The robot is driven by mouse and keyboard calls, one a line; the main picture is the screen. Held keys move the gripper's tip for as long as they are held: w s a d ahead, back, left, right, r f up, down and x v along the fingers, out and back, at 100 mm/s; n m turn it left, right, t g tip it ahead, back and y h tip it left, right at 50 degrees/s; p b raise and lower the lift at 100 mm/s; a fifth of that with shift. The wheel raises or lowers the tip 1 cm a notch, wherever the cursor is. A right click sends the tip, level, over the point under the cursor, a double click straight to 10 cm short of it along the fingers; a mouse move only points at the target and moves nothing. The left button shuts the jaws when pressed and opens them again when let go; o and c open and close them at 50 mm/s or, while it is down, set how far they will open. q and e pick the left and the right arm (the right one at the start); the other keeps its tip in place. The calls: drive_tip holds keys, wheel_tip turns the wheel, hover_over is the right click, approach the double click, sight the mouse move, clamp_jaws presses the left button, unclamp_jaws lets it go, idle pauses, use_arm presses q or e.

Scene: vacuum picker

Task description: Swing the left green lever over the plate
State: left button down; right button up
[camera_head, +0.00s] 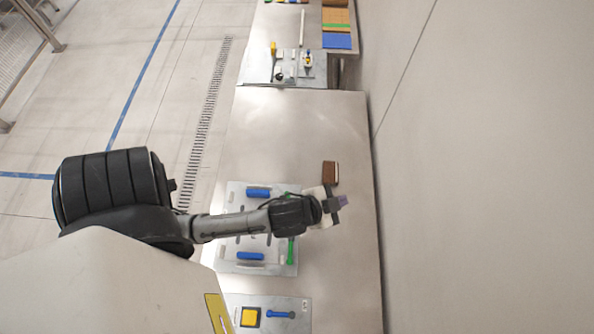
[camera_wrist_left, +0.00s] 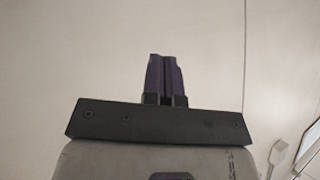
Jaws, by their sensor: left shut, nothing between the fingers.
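A light grey plate (camera_head: 231,196) lies on the metal table, with two blue handles on it, an upper one (camera_head: 258,192) and a lower one (camera_head: 250,256). A green lever (camera_head: 291,251) lies along the plate's lower right edge. Another green piece (camera_head: 289,194) shows at the upper right edge, mostly hidden by my left arm. I cannot tell which is the left lever. My left gripper (camera_head: 344,201) is right of the plate, above the table, touching no lever. Its purple fingers (camera_wrist_left: 166,76) are shut and empty in the left wrist view. My right gripper is out of view.
A brown block (camera_head: 330,172) stands just above my left gripper in the picture. A second plate (camera_head: 300,303) with a yellow square and a blue lever lies below. A wall (camera_head: 470,170) runs along the right.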

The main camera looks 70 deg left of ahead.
use_arm(q)
drive_tip(key=w+d+r+m+t+h+b, duration=0.6)
drive_tip(key=d+m+h, duration=0.4)
drive_tip(key=m+h, duration=0.35)
drive_tip(key=s+d+f+m+g+h+b, duration=0.25)
drive_tip(key=f+m+g+b, duration=0.35)
drive_tip(key=f+m+g, duration=1.1)
use_arm(e)
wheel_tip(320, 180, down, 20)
drive_tip(key=b, duration=0.7)
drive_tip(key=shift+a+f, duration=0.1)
use_arm(q)
drive_tip(key=a+f+m+g+y, duration=0.1)
drive_tip(key=a+f+g+y, duration=0.1)
drive_tip(key=a+y, duration=0.3)
drive_tip(key=a+f+m+g+y, duration=0.1)
drive_tip(key=a+f+y, duration=0.4)
drive_tip(key=a, duration=0.8)
drive_tip(key=a+f+m+g+y, duration=0.1)
drive_tip(key=a+f+g+y, duration=0.2)
drive_tip(key=a+y, duration=0.3)
drive_tip(key=shift+w+a+f, duration=0.25)
drive_tip(key=shift+a+f, duration=0.35)
drive_tip(key=shift+a, duration=1.05)
